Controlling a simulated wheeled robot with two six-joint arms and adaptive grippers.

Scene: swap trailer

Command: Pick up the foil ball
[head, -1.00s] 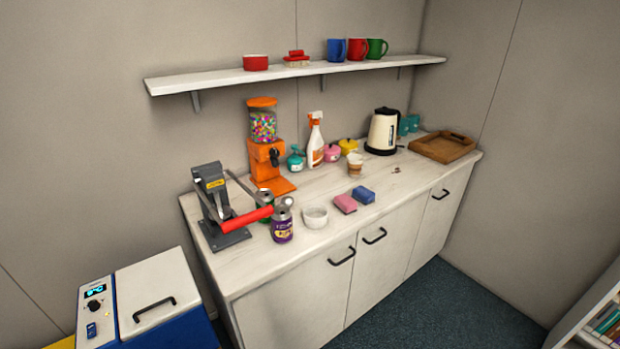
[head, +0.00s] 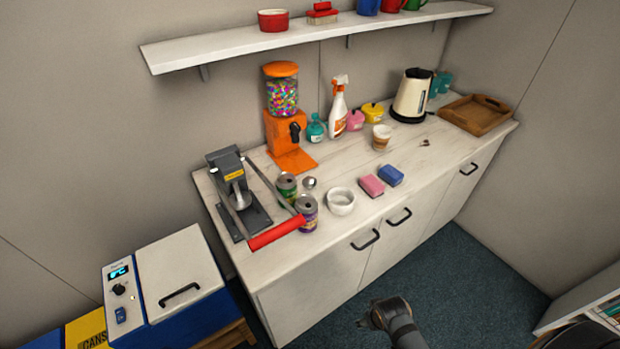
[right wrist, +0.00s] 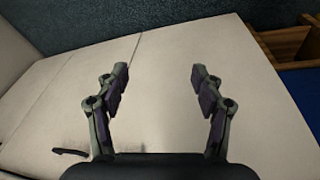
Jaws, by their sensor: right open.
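The foil ball (head: 309,183) looks like a small round silver-grey thing on the white counter (head: 350,240). It sits just behind the purple can (head: 307,213) and right of the green can (head: 287,186). My right gripper (head: 372,314) is low in the head view, in front of the cabinet and well away from the ball. In the right wrist view its two fingers (right wrist: 158,80) are apart with nothing between them, facing pale cabinet fronts. My left gripper is not in view.
A can crusher (head: 240,200) with a red handle stands left of the cans. A white bowl (head: 341,203), a pink sponge (head: 372,186) and a blue sponge (head: 390,175) lie to the right. A cooler (head: 170,280) stands at lower left. A shelf (head: 220,54) overhangs the back.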

